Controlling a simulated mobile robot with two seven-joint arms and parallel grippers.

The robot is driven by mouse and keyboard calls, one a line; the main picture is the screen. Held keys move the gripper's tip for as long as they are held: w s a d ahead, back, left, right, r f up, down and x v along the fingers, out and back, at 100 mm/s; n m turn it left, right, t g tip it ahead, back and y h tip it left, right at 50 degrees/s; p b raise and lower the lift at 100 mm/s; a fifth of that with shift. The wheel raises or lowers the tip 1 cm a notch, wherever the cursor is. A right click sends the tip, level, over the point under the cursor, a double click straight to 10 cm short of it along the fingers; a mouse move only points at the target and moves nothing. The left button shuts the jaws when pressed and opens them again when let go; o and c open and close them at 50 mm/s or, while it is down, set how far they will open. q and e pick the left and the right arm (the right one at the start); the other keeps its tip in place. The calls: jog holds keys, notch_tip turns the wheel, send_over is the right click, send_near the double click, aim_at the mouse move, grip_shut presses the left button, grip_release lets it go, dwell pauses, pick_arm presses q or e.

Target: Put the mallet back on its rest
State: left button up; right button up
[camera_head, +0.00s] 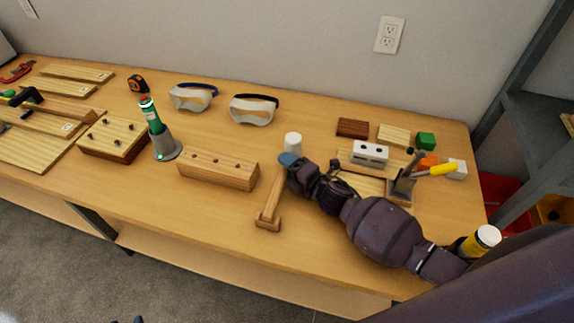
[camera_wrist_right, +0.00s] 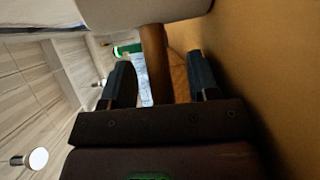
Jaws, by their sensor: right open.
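The mallet has a white round head (camera_head: 293,143), which also fills the top of the right wrist view (camera_wrist_right: 140,12). Its brown wooden handle (camera_wrist_right: 155,65) runs from the head toward the table's front. A wooden crosspiece (camera_head: 268,222) lies at the handle's front end; I cannot tell whether it is a separate rest. My right gripper (camera_head: 289,160) is open just in front of the white head. In the wrist view the handle lies between its two fingers. Only small dark tips, likely my left gripper (camera_head: 136,320), show at the bottom edge.
A holed wooden block (camera_head: 215,170) and a grey holder with a green tool (camera_head: 165,147) stand to the left. Two pairs of goggles (camera_head: 254,109) lie at the back. Small blocks and a yellow-handled tool (camera_head: 441,170) lie to the right.

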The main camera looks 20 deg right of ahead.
jog(key=v, duration=1)
jog(key=shift+s+d+r, duration=0.1)
jog(key=shift+s, duration=0.05)
